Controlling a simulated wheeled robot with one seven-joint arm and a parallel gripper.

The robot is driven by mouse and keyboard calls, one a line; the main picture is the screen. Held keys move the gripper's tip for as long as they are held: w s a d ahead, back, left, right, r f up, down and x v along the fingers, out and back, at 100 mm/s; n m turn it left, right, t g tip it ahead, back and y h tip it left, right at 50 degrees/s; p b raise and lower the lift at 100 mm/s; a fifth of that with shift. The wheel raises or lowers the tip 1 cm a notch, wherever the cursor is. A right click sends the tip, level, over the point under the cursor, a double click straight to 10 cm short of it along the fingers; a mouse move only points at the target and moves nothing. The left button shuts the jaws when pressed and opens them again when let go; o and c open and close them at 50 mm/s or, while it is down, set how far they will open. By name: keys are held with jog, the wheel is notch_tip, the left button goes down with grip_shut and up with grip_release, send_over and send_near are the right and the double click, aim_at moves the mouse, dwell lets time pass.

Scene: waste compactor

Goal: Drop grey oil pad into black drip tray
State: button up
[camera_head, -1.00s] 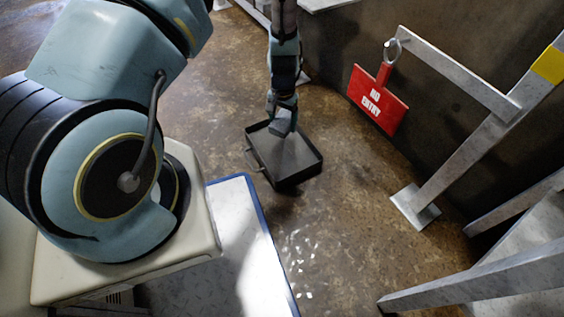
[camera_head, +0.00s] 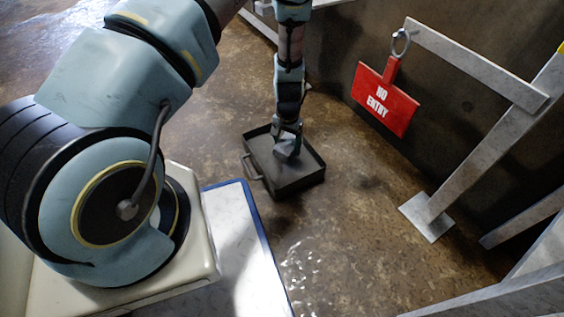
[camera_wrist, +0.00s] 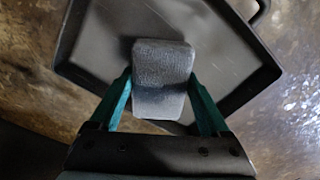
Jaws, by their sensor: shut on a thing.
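The black drip tray (camera_head: 296,180) lies on the floor in the head view, with a handle on its left side. It also fills much of the wrist view (camera_wrist: 95,45). The grey oil pad (camera_wrist: 162,75) is a rounded block between my gripper's two teal fingers. My gripper (camera_wrist: 163,92) is shut on the pad from both sides. In the head view my gripper (camera_head: 287,143) and the pad (camera_head: 286,152) are over the tray's far part. The height of the pad above the tray floor is hard to tell.
A red "No Entry" sign (camera_head: 386,99) hangs from a grey metal barrier (camera_head: 475,68) on the right. The barrier's foot plate (camera_head: 427,218) stands on the floor. The brown floor (camera_head: 345,230) around the tray is clear.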

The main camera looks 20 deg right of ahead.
jog(key=o, duration=1.2)
jog(key=shift+c, duration=0.2)
notch_tip(320, 180, up, 11)
jog(key=p, duration=0.5)
jog(key=shift+f, duration=0.1)
